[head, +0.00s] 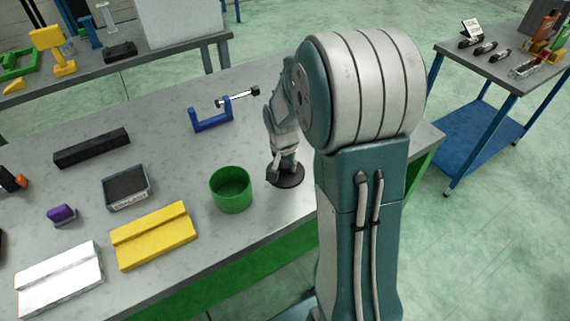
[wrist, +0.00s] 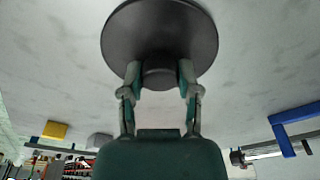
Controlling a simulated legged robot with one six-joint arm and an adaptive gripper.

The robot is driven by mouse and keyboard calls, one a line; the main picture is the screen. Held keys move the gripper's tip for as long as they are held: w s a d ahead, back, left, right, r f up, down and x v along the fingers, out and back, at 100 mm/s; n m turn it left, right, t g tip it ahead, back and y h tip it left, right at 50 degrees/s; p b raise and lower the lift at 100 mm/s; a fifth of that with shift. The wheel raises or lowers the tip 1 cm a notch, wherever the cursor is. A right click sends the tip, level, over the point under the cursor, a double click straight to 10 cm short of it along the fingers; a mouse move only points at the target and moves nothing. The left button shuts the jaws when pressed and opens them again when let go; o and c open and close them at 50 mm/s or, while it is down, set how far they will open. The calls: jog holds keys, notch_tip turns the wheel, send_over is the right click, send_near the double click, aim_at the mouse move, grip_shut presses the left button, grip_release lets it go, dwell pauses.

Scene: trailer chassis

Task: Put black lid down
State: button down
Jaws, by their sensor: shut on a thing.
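The black lid (head: 287,176) is a dark round disc at the table, to the right of the green cup. In the wrist view the black lid (wrist: 160,32) fills the top middle, with a knob between the fingers. My gripper (head: 284,160) points down over it and is shut on the knob; the fingers show on both sides of it in the wrist view (wrist: 160,78). The lid is at or just above the tabletop; I cannot tell whether it touches. Part of my gripper is hidden behind my arm in the head view.
An open green cup (head: 231,190) stands just left of the lid. A blue clamp (head: 212,118) lies behind. A yellow block (head: 153,236), a grey tray (head: 127,188), a black bar (head: 91,148) and a purple object (head: 62,214) lie further left. The grey table (head: 180,155) has bare room between them.

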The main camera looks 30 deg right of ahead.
aim_at(282, 177)
jog(key=shift+a, duration=0.15)
jog(key=shift+c, duration=1.5)
grip_release()
jog(key=shift+a, duration=0.3)
jog(key=shift+d, duration=0.25)
jog(key=shift+r, duration=0.5)
notch_tip(282, 177, up, 10)
jog(key=s+a, duration=0.1)
jog(key=s+a+r+n+t, duration=0.1)
jog(key=s+a+r+n, duration=0.1)
jog(key=s, duration=0.4)
jog(key=s+a+r+n+t, duration=0.1)
jog(key=s+a+r+n, duration=0.2)
jog(key=s+a, duration=0.3)
jog(key=s+a+r+n+t+y, duration=0.1)
jog(key=s+a+r+n+t, duration=0.1)
jog(key=s, duration=0.4)
jog(key=shift+a+r+n, duration=0.55)
jog(key=shift+a+n, duration=0.25)
jog(key=shift+a, duration=0.15)
